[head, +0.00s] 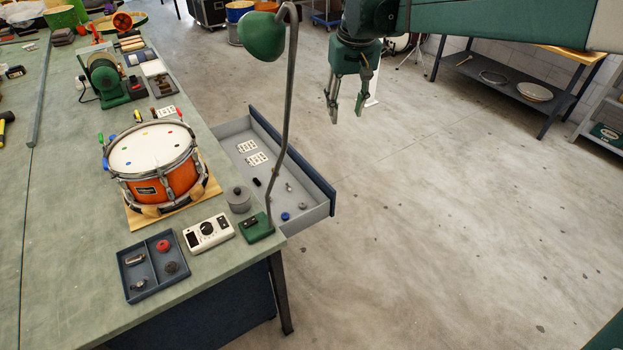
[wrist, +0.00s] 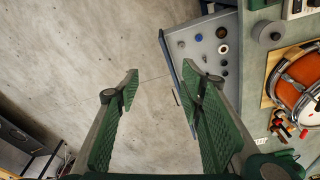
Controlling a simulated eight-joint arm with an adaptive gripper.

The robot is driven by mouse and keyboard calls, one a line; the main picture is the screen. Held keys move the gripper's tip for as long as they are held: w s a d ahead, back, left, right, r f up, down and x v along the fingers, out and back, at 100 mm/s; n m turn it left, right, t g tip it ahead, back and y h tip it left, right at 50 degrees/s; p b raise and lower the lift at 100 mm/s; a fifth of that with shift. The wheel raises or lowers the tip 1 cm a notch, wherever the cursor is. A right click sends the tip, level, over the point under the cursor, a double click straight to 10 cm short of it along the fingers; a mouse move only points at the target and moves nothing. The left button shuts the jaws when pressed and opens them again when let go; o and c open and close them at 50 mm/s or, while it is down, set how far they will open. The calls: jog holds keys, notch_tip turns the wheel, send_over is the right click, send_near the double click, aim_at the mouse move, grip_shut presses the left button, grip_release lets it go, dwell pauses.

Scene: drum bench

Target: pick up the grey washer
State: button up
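My gripper (head: 346,112) is open and empty, hanging over the floor to the right of the open drawer (head: 325,203). In the wrist view its two fingers (wrist: 164,88) are spread, with the drawer beyond the right finger. A small pale ring (wrist: 223,48) lies on the drawer floor there and looks most like the grey washer; it is too small to be sure. A darker round piece (wrist: 221,32) lies close to it. In the head view the lamp pole hides part of the drawer, and I cannot pick out the ring surely.
A blue piece (head: 285,216), a black cylinder (head: 257,182) and white cards (head: 257,158) also lie in the drawer. The green lamp (head: 264,37) rises beside it. The bench holds a drum (head: 154,160) and a divided tray (head: 127,259).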

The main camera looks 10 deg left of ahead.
jog(key=w+a+f+n+g+p, duration=0.1)
jog(key=w+a+f, duration=0.25)
jog(key=a, duration=0.45)
jog(key=w+a+f+n+g+p, duration=0.1)
jog(key=w+a+f, duration=0.25)
jog(key=a, duration=0.35)
send_over(303, 204)
jog(key=shift+h, duration=0.3)
jog(key=shift+a+f+b, duration=0.1)
jog(key=shift+f+b, duration=0.2)
jog(key=shift+f, duration=17.5)
jog(key=shift+f, duration=1.25)
jog(key=shift+s+f+b, duration=0.1)
jog(key=shift+f+b, duration=0.9)
jog(key=shift+f, duration=1.65)
